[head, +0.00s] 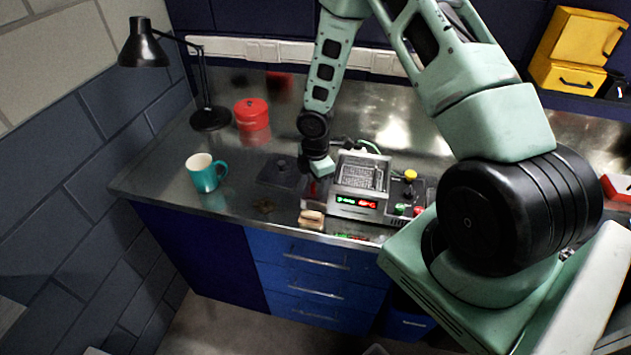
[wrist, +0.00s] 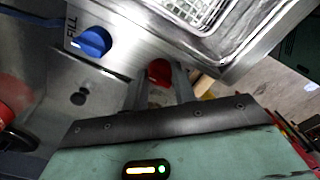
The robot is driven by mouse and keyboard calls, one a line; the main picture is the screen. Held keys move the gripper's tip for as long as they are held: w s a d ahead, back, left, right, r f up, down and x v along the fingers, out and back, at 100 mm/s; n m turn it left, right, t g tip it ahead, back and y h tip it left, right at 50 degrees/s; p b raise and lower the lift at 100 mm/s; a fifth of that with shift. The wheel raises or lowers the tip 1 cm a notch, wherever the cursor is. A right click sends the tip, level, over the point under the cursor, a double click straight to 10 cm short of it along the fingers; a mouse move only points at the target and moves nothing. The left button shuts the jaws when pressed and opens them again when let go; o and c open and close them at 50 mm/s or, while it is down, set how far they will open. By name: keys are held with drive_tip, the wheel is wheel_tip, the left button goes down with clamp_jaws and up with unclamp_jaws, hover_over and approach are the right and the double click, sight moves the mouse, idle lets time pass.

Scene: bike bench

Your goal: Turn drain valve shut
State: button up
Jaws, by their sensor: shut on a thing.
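The cleaner tank (head: 360,180) is a steel box with a wire basket and a lit red and green display on its front. In the wrist view its corner (wrist: 235,55) fills the top right. A red valve knob (wrist: 158,70), which I take as the drain valve, sits on its side between my gripper's fingers. My gripper (wrist: 162,80) is shut on this knob. In the head view my gripper (head: 318,182) is down at the tank's left side, its fingertips hard to make out. A blue knob (wrist: 95,42) beside the word FILL is on the same side.
A black square lid (head: 282,172) lies left of the tank. A tan block (head: 311,219) is at the bench's front edge. A teal mug (head: 205,173), red canister (head: 252,114) and black lamp (head: 209,119) stand further left. A button panel (head: 408,190) is right.

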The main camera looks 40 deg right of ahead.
idle(0.3)
drive_tip(key=o, duration=1)
drive_tip(key=shift+r, duration=0.2)
wheel_tip(320, 180, up, 17)
drive_tip(key=b, duration=0.2)
drive_tip(key=s+a+f+m+b, duration=0.15)
drive_tip(key=s+a+b, duration=0.25)
drive_tip(key=a, duration=0.6)
drive_tip(key=s+a+f+m+b, duration=0.1)
drive_tip(key=s+a+m+b, duration=0.2)
drive_tip(key=s+a, duration=0.4)
drive_tip(key=s+a+f+m+b, duration=0.1)
drive_tip(key=s+a+m+b, duration=0.2)
drive_tip(key=s, duration=1)
drive_tip(key=a+b, duration=0.2)
drive_tip(key=a, duration=0.2)
drive_tip(key=shift+s+a+m+y, duration=0.15)
drive_tip(key=shift+a+m+y, duration=0.15)
drive_tip(key=shift+a+m, duration=0.05)
